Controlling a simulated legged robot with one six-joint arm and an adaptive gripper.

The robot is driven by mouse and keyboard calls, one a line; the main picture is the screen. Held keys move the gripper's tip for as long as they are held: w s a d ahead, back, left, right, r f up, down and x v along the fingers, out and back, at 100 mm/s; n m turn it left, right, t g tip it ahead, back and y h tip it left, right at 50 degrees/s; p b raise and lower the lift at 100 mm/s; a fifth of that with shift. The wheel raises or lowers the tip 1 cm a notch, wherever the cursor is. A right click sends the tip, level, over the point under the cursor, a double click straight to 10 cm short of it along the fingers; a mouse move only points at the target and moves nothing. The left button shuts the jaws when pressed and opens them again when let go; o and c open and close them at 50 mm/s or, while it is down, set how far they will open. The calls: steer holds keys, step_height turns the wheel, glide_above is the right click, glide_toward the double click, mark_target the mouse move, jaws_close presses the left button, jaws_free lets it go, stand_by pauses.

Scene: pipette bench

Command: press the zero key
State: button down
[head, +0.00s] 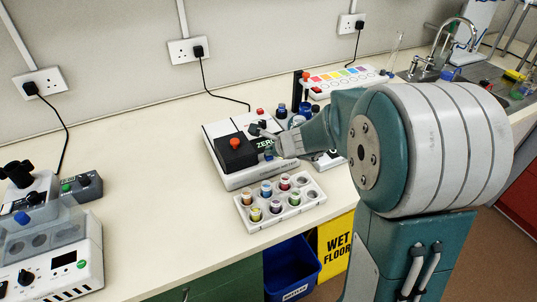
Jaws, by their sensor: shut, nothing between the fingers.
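A white bench instrument (248,178) stands on the counter in the middle of the head view. A green patch marked ZERO (263,144) shows on its top, partly hidden by my gripper. A black square block with an orange-red knob (235,143) sits left of the patch. My gripper (256,129) is shut and empty, reaching in from the right over the instrument's top beside the green patch. I cannot tell whether its fingertips touch anything.
A white rack (246,222) of several colour-capped vials stands in front of the instrument. Small bottles (282,112) and a strip of coloured squares (350,87) lie behind it. Another white device (80,268) is at the left. Between them the counter is clear.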

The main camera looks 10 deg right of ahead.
steer(key=shift+r, duration=0.85)
steer(key=shift+r, duration=3)
